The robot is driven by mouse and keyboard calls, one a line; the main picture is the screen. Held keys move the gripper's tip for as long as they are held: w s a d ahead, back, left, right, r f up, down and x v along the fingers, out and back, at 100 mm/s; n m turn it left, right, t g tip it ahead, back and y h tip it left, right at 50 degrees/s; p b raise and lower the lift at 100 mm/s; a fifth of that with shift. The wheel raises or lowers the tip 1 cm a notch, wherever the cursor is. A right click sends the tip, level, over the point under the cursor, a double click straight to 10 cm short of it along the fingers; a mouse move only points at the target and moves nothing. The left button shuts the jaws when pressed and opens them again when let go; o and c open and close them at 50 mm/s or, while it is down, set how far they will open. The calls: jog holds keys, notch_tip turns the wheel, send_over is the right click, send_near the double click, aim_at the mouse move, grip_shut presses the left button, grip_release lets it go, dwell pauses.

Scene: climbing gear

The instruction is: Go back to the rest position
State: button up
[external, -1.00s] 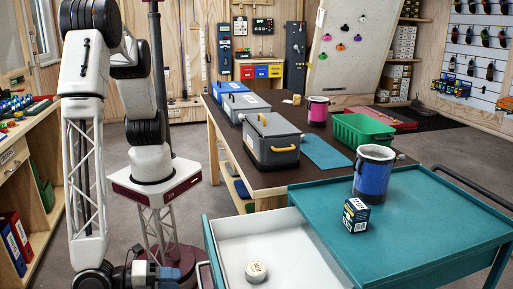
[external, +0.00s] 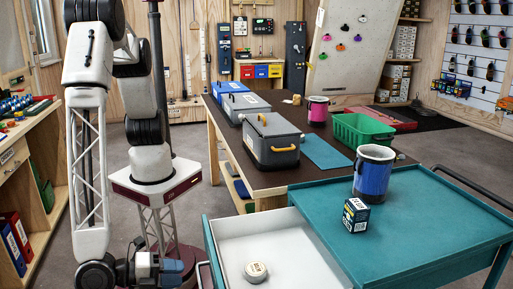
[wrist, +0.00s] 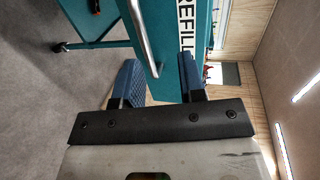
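My gripper (wrist: 160,82) shows in the wrist view with its two blue-padded fingers spread apart and nothing between the tips. In the external view the gripper (external: 165,272) is low at the bottom, left of the open white drawer (external: 270,238) and apart from it. The fingertips are hard to make out there. In the wrist view the teal drawer front with its metal handle (wrist: 143,38) and the word "REFILL" lies beyond the fingers.
A round white tin (external: 256,271) lies in the drawer. On the teal cart (external: 430,215) stand a blue pot (external: 373,172) and a dark blue box (external: 355,214). The brown table (external: 225,118) holds bins and a pink pot (external: 317,110). Floor between arm and table is clear.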

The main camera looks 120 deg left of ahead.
jog(key=s+a+r+n+g+h, duration=0.2)
jog(key=a+r+n+g, duration=0.15)
jog(key=a+r, duration=1.15)
jog(key=s+a+r+n+g+h, duration=0.15)
jog(key=a+r+g, duration=0.35)
jog(key=a+r, duration=0.9)
jog(key=s+a+r+n+t+h, duration=0.1)
jog(key=s+a+r+h, duration=0.2)
jog(key=s+a+r, duration=0.45)
jog(key=s+a+r+n+t+h, duration=0.1)
jog(key=s+a+r+h, duration=0.2)
jog(key=s, duration=0.7)
jog(key=s+a+r+n+t+h, duration=0.2)
jog(key=s+a+r, duration=0.4)
jog(key=s+a, duration=0.15)
notch_tip(320, 180, down, 10)
jog(key=g, duration=0.3)
jog(key=shift+w+d+r+m, duration=0.2)
jog(key=shift+w+d+m, duration=0.1)
jog(key=shift+w, duration=0.05)
